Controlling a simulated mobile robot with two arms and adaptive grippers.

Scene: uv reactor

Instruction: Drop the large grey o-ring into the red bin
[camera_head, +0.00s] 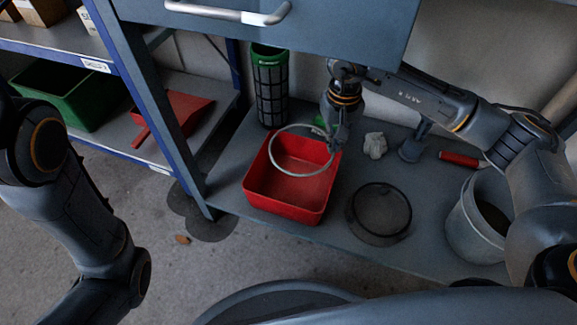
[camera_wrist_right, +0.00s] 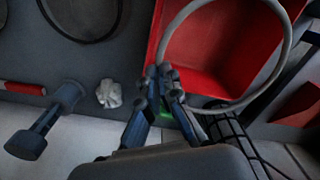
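The large grey o-ring (camera_head: 271,160) is held at its edge by my right gripper (camera_head: 332,143), above the red bin (camera_head: 288,204). In the right wrist view my right gripper (camera_wrist_right: 165,82) has its fingers closed on the edge of the grey o-ring (camera_wrist_right: 284,52). The o-ring overlaps the opening of the red bin (camera_wrist_right: 155,40) there, with part of it reaching past the bin's wall. The bin looks empty inside. My left arm shows at the left of the head view, but its gripper is not in view.
On the lower shelf (camera_head: 335,236) stand a dark ring-shaped item (camera_head: 379,238), a grey bucket (camera_head: 462,243), a black mesh cylinder with green top (camera_head: 271,92), a crumpled white piece (camera_head: 375,145) and a red-handled item (camera_head: 459,159). A drawer (camera_head: 330,42) overhangs the back.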

